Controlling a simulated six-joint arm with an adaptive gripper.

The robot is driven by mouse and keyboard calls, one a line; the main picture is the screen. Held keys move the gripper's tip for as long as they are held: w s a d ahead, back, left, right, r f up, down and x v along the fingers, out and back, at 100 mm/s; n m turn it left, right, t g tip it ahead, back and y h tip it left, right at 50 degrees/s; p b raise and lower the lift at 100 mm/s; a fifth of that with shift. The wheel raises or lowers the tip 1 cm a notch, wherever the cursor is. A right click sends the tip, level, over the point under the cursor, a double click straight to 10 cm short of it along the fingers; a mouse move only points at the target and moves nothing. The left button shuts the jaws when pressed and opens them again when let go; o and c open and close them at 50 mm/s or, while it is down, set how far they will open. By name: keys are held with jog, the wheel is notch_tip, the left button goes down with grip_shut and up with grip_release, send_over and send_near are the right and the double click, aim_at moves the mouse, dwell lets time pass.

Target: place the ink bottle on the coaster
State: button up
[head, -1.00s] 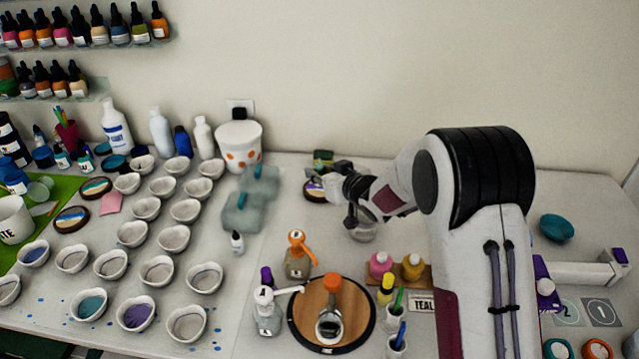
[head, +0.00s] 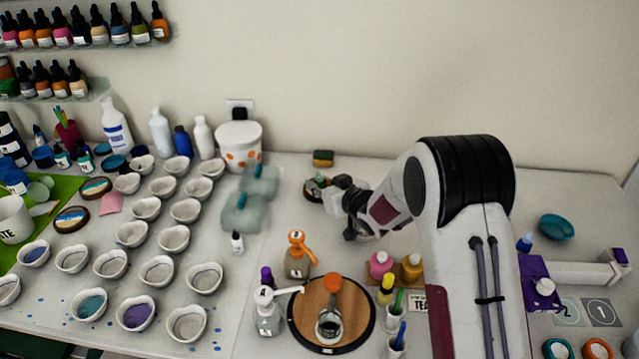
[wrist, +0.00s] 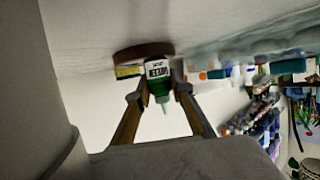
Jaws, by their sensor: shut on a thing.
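The ink bottle (wrist: 158,78) is small, with green ink, a white label and a pale nozzle. My gripper (wrist: 160,91) is shut on it, one finger on each side. The wrist picture is upside down, so the bottle's base is toward the coaster (wrist: 134,52), a dark brown disc. In the head view the coaster (head: 311,195) lies at the back of the table and my gripper (head: 335,189) is over its right side, partly hiding it. The bottle overlaps the coaster in the wrist view; I cannot tell whether they touch.
A yellow and green sponge (head: 323,158) lies just behind the coaster. Blue-grey molds (head: 243,212) are to the left. An orange-topped pump bottle (head: 298,258) and a round wooden board (head: 306,304) stand in front. The table between coaster and molds is clear.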

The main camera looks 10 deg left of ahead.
aim_at(323, 184)
jog(key=o, duration=1.1)
jog(key=shift+r, duration=0.2)
jog(key=shift+v, duration=3.75)
jog(key=shift+d, duration=0.1)
